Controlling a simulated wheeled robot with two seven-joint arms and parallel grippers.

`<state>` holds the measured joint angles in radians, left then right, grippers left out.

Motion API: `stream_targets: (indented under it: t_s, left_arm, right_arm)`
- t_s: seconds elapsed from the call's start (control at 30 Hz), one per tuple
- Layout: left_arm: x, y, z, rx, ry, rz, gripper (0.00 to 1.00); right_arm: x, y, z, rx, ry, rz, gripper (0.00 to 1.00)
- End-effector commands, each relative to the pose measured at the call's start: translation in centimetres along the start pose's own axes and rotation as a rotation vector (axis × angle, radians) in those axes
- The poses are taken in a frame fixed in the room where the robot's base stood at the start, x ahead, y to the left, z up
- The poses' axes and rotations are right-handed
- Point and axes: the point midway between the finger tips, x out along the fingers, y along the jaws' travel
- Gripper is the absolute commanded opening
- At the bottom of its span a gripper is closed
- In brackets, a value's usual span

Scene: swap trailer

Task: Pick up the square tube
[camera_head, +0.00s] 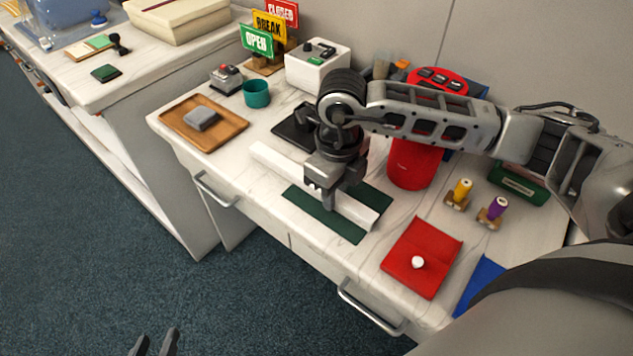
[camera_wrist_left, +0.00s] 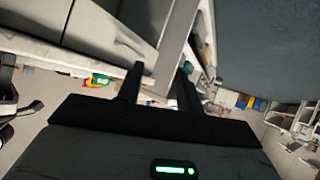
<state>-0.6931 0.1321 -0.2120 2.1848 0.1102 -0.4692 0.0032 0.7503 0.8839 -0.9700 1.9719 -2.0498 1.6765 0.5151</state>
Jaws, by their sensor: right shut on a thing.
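The square tube (camera_head: 274,163) is a long white bar lying slantwise across the worktop, over a dark green mat (camera_head: 340,229). My right gripper (camera_head: 323,194) points down from above and is shut on the tube around its middle, hiding that part. Whether the tube touches the mat or is slightly raised I cannot tell. My left gripper (camera_head: 155,344) is low at the bottom edge, over the floor and away from the worktop. Its two fingers stand apart with nothing between them, as the left wrist view (camera_wrist_left: 160,85) also shows.
A wooden tray (camera_head: 236,127) with a grey block lies left of the tube. A teal cup (camera_head: 256,93), a white box (camera_head: 318,66) and a red cylinder (camera_head: 412,165) stand behind. A red folder (camera_head: 422,248) and two spools are at right. Drawer handles protrude in front.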

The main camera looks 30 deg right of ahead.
Motion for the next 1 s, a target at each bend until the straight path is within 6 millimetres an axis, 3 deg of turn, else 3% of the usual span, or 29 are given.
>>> stream_targets:
  t_s: [0.27, 0.4, 0.67, 0.9, 1.0]
  left_arm:
    - [-0.1, 0.0, -0.1, 0.0, 0.001, 0.0, 0.36]
    - [-0.1, 0.0, -0.2, 0.002, 0.001, 0.0, 0.36]
    - [-0.3, 0.0, -0.4, 0.006, 0.0, -0.002, 0.36]
    - [-0.2, 0.0, -0.1, 0.005, -0.005, -0.003, 0.36]
    - [-1.1, 0.0, -1.3, 0.03, -0.024, -0.014, 0.36]
  right_arm:
    - [-1.3, 0.0, 0.1, 0.0, -0.003, 0.0, 0.0]
    - [-3.5, 0.0, 0.1, -0.001, -0.005, -0.002, 0.0]
    - [-9.7, 4.1, -3.7, -0.009, -0.008, -0.004, 0.0]
    - [-12.2, 8.8, -8.1, -0.011, -0.005, -0.002, 0.0]
    - [-13.2, 9.4, -8.7, -0.004, 0.007, 0.001, 0.0]
